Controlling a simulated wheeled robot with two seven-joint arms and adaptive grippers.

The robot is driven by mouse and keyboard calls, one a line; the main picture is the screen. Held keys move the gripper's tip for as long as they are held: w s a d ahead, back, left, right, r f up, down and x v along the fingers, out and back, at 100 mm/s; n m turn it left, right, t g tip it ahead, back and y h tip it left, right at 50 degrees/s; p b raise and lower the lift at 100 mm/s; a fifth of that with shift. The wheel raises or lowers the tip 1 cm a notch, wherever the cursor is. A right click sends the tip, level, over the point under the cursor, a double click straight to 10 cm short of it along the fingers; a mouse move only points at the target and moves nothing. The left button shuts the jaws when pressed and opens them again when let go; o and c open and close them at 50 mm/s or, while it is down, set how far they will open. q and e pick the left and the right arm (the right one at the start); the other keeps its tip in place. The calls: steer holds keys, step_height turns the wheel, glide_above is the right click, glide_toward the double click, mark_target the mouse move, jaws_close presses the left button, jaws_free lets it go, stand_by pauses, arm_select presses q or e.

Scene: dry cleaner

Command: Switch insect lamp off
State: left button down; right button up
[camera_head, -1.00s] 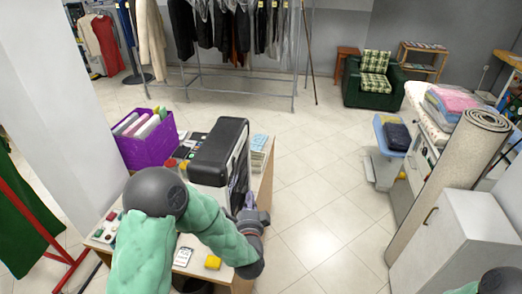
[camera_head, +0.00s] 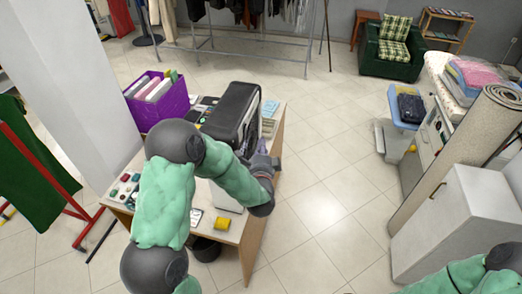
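A bulky device with a black casing (camera_head: 232,106) stands on the wooden desk (camera_head: 262,205); I cannot tell for sure whether it is the insect lamp. Its dark front faces right, and its lower left part is hidden behind my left arm. No switch can be made out. My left gripper (camera_head: 268,162) is at the desk's right edge, close to the device's front. It is small and partly covered by its own wrist, so I cannot tell whether its fingers are open or touching anything. My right arm shows at the lower right, with its gripper out of view.
A purple crate (camera_head: 166,111) with rolls stands on the desk's far left. A yellow block (camera_head: 221,223) lies near its front edge. A dark bin (camera_head: 206,249) is below. A rolled carpet (camera_head: 468,140) leans by a white cabinet (camera_head: 462,225). Tiled floor right of the desk is free.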

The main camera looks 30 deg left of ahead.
mark_target(245, 129)
arm_select(q)
steer(key=w+a+p, duration=0.1)
steer(key=w+a, duration=0.2)
steer(key=a, duration=0.3)
steer(key=shift+r, duration=0.3)
steer(key=shift+a, duration=0.1)
steer(key=shift+s+a+r+n+b, duration=0.1)
steer(key=shift+a+r+n+b, duration=0.25)
steer(key=shift+n, duration=0.35)
steer(key=shift+f, duration=0.15)
